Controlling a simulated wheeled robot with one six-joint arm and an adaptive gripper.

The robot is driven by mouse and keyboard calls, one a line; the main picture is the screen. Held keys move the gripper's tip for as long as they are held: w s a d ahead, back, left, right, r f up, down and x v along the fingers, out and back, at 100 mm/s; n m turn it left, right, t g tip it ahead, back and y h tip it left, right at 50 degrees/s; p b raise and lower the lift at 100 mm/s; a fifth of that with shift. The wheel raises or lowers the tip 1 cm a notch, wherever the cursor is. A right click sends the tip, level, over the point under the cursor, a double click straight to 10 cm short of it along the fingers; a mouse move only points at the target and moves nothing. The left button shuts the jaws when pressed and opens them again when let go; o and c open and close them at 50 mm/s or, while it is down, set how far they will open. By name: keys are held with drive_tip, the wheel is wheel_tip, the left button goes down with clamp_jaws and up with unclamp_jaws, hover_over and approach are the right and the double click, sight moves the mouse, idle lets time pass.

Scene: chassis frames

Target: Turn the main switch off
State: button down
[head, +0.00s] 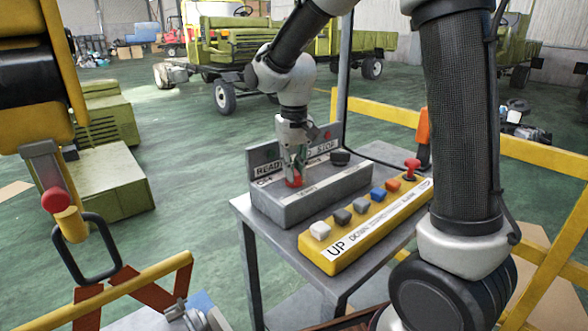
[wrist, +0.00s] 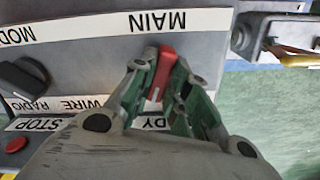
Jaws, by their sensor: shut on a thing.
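The main switch is a red rotary handle (wrist: 165,68) beside the upside-down MAIN label (wrist: 158,21) in the wrist view. A white mark shows near its lower end. In the head view its red part (head: 293,181) shows low between the fingers, on top of the grey control box (head: 325,194). My gripper (head: 295,172) points down onto the box. In the wrist view the fingers of my gripper (wrist: 160,75) close on both sides of the red handle. The fingers hide part of the handle, and I cannot tell which position it points to.
A black mode knob (wrist: 22,82) stands on the same box. A yellow button panel (head: 372,229) with coloured buttons and a red mushroom button (head: 411,167) lies in front on the grey table (head: 282,245). Yellow rails (head: 545,155) stand around. Green vehicles are far behind.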

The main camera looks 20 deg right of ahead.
drive_tip(key=n, duration=1.2)
drive_tip(key=shift+n, duration=0.4)
idle(0.3)
drive_tip(key=c, duration=1.4)
unclamp_jaws()
wheel_tip(320, 180, up, 12)
